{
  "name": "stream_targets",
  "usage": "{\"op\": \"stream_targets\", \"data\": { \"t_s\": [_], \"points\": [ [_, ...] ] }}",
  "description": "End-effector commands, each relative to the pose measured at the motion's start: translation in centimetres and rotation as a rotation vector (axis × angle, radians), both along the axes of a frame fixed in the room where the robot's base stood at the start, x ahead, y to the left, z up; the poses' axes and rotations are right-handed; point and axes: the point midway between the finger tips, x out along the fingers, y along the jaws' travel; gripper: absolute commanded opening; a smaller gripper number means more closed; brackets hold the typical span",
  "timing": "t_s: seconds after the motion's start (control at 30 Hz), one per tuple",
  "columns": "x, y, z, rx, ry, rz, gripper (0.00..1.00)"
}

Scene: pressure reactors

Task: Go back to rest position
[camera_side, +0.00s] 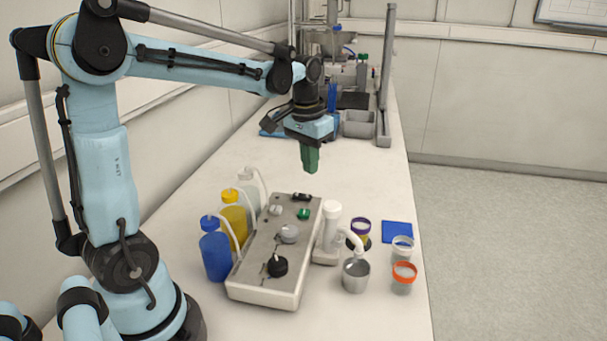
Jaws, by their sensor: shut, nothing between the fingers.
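My gripper (311,160) hangs from the end of my outstretched arm and points down. Its green fingers are shut together with nothing between them. It is in the air above the far end of the reactor unit (262,282), apart from it. The unit is a pale box with a grey top that carries black, grey and green knobs. It stands on the white bench in the middle of the view.
Blue (215,252), yellow (233,220) and clear bottles stand left of the unit. A white pump (331,225), a metal cup (356,276), several jars and a blue pad (397,232) are at its right. Grey trays and a metal stand (384,90) occupy the far bench.

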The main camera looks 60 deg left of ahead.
Motion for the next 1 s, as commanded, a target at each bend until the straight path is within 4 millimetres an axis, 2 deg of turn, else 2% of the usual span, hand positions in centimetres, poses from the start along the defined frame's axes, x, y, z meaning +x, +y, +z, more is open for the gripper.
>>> {"op": "stream_targets", "data": {
  "t_s": [0.03,0.23,0.5,0.7,1.0],
  "points": [
    [-0.8,-1.3,0.4,0.010,-0.035,-0.020,0.00],
    [-3.4,-5.3,1.0,0.039,-0.184,-0.084,0.00],
    [-7.0,-9.6,0.0,0.054,-0.385,-0.167,0.00],
    [-8.6,-11.4,-1.1,0.050,-0.486,-0.207,0.00],
    [-9.0,-11.9,-1.5,0.048,-0.519,-0.217,0.00]
  ]
}}
